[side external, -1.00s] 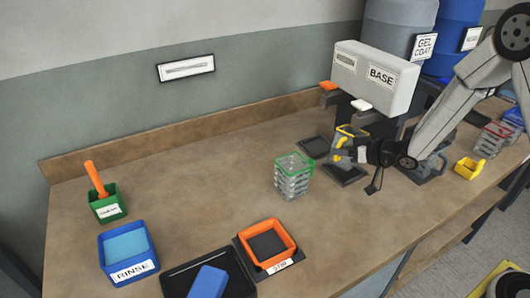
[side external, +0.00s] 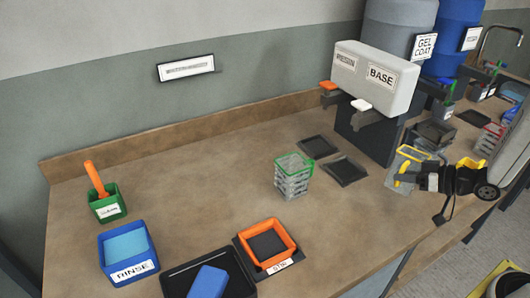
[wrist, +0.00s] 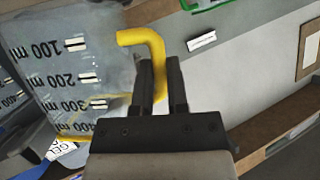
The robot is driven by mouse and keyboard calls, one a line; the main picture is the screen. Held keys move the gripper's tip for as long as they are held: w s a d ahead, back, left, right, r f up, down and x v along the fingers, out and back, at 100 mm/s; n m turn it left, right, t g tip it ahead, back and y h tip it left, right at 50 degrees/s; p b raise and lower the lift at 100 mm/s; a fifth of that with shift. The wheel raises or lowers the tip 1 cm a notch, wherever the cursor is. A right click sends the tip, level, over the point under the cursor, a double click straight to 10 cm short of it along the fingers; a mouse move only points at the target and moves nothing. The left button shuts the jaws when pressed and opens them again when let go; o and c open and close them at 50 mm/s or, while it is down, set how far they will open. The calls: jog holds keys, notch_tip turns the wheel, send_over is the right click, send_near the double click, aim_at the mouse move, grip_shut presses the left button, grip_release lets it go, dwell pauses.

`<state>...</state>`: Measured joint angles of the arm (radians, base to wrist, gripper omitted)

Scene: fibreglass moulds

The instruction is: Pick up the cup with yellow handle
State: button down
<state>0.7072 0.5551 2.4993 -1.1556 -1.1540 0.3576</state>
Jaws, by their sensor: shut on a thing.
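The cup with the yellow handle (wrist: 85,65) is translucent, with black ml markings that read upside down in the wrist view. In the side view its yellow rim (side external: 415,152) shows toward the right of the bench. My gripper (wrist: 160,78) is shut on the yellow handle (wrist: 150,42), with one finger on each side of it. In the side view my gripper (side external: 408,180) holds the cup near the front right of the bench. The cup seems raised above the bench; the exact gap is hard to tell.
A stack of clear cups with a green rim (side external: 293,178) stands mid-bench. The dispenser marked BASE (side external: 375,78) stands behind two dark pads (side external: 345,170). An orange tray (side external: 267,245), a blue RINSE tub (side external: 127,252) and a green holder (side external: 108,205) are left.

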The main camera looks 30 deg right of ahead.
jog(key=shift+s+d, duration=0.15)
jog(key=shift+s, duration=0.2)
dwell(0.6)
jog(key=shift+w+a+r+h, duration=0.1)
jog(key=shift+w+a+h, duration=0.05)
jog(key=shift+w, duration=0.25)
jog(key=shift+w+a+r+h, duration=0.1)
jog(key=shift+w+h, duration=0.05)
jog(key=shift+w, duration=0.25)
jog(key=w+a+r+m+t+h, duration=0.1)
jog(key=w+a+r+m+h, duration=0.3)
jog(key=w+a, duration=0.4)
jog(key=shift+w+a+r+m+h, duration=0.2)
jog(key=shift+a+m+h, duration=0.25)
jog(key=shift+a, duration=0.25)
jog(key=shift+w, duration=0.1)
